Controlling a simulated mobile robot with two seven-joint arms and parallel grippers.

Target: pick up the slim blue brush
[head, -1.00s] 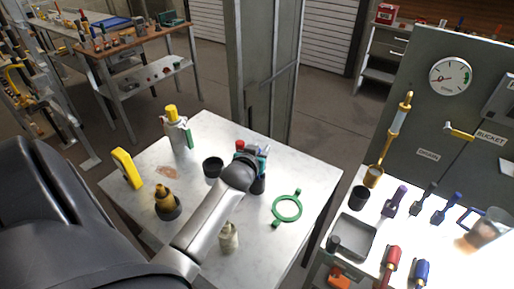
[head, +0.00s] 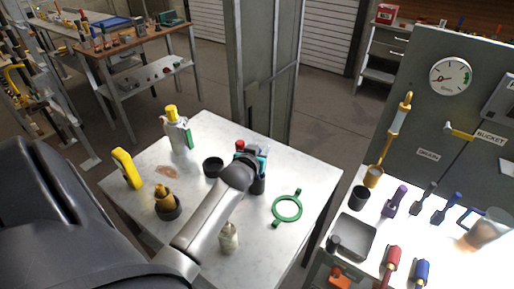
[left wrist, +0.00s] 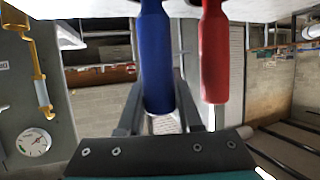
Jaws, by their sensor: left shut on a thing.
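The blue brush (left wrist: 157,55) shows in the left wrist view as a smooth blue handle between the fingers of my left gripper (left wrist: 160,90), which is shut on it. A red handle (left wrist: 214,55) stands right beside it, outside the fingers. In the head view my left gripper (head: 256,160) is over the middle of the marble-topped table (head: 205,128), and my wrist hides most of the blue brush. The red handle's tip (head: 240,146) just shows there. The brush's lower end is hidden. My right gripper is not in view.
Around the gripper stand a black cup (head: 213,167), a green ring (head: 287,208), a pale bottle (head: 228,238), a yellow-capped bottle (head: 178,130), a yellow tool (head: 127,168) and an amber bottle in a dark cup (head: 167,207). A bench with a grey tray (head: 353,237) is at right.

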